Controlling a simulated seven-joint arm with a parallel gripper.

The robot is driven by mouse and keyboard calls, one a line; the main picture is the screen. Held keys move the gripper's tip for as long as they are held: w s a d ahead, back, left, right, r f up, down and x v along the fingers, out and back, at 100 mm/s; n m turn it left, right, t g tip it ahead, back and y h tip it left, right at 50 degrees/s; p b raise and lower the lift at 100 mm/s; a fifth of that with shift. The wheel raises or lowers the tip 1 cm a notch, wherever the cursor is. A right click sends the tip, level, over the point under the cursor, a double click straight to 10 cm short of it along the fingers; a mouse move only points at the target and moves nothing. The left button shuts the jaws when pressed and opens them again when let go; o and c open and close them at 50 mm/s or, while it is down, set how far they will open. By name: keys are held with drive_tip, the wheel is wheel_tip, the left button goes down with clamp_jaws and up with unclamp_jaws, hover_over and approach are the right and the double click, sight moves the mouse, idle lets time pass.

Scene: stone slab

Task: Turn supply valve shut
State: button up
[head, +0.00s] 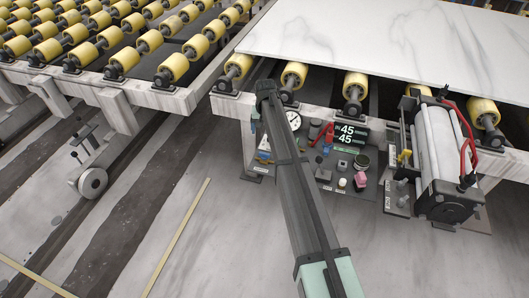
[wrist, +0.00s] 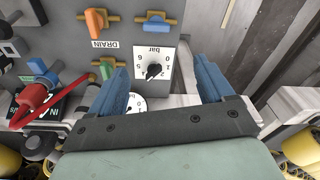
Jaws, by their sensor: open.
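In the wrist view a grey panel carries an orange valve handle (wrist: 96,21) by a DRAIN label, a blue handle (wrist: 155,25), a green handle (wrist: 105,68), and a black pointer knob (wrist: 153,68) on a white bar scale. At the left are a red handle (wrist: 34,96) and another blue handle (wrist: 40,68), close to an IN label. No supply label is readable, so I cannot tell which handle is the supply valve. My gripper (wrist: 161,65) is open and empty, its blue fingers apart on either side of the knob's scale. In the head view I cannot make it out.
A round gauge (wrist: 134,104) sits between my fingers, nearer the palm. A red hose (wrist: 62,100) runs at the left. In the head view, yellow rollers (head: 294,75) carry a white marble slab (head: 390,40) above the panel; a grey cylinder unit (head: 437,150) stands at right.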

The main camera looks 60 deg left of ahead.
sight(265, 153)
wheel_tip(265, 153, down, 14)
drive_tip(key=m+h, duration=0.1)
drive_tip(key=m, duration=0.2)
drive_tip(key=shift+w+f, duration=0.1)
idle(0.7)
drive_tip(key=c, duration=1)
